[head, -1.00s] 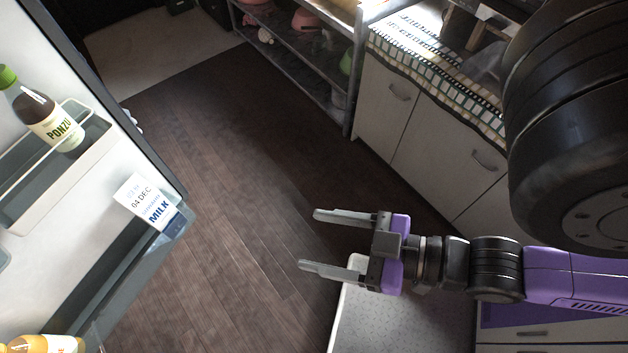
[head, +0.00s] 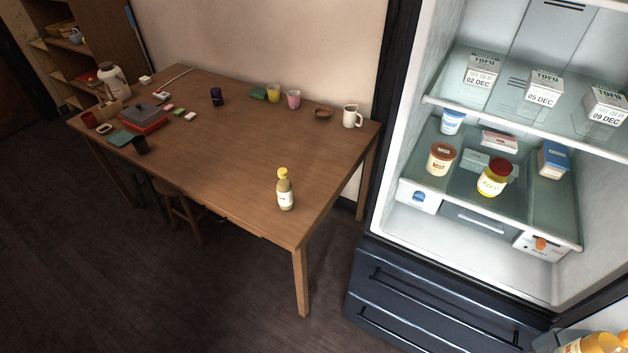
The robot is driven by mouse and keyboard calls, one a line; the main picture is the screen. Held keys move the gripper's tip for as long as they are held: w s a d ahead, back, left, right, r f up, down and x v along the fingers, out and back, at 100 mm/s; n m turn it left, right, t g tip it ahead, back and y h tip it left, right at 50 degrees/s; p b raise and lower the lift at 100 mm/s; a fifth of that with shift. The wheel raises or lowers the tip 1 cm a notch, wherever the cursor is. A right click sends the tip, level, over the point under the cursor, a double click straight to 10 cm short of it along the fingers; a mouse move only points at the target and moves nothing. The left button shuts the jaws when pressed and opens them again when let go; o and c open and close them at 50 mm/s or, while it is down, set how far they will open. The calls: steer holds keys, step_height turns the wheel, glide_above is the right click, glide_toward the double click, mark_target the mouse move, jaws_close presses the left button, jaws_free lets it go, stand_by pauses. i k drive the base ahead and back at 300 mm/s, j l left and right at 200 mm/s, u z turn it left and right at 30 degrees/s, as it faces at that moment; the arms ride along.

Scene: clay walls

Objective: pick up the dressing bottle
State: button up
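A dressing bottle (head: 285,190) with a yellow cap, pale tan contents and a white label stands upright on the wooden table (head: 235,165), close to its near right corner. Clear tabletop surrounds it. Another bottle (head: 594,343) with orange-yellow contents shows partly at the bottom right, in the fridge door; the picture edge cuts it off. My gripper is not in the head view now.
An open fridge (head: 480,210) with tofu boxes (head: 545,88) and jars (head: 493,178) stands right of the table. A stool (head: 183,215) is partly under the table. Dark floor is free in front.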

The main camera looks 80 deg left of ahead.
mark_target(284, 187)
steer(key=u, duration=2.1)
steer(key=i+l+u, duration=0.15)
steer(key=i+l, duration=0.15)
steer(key=l, duration=0.15)
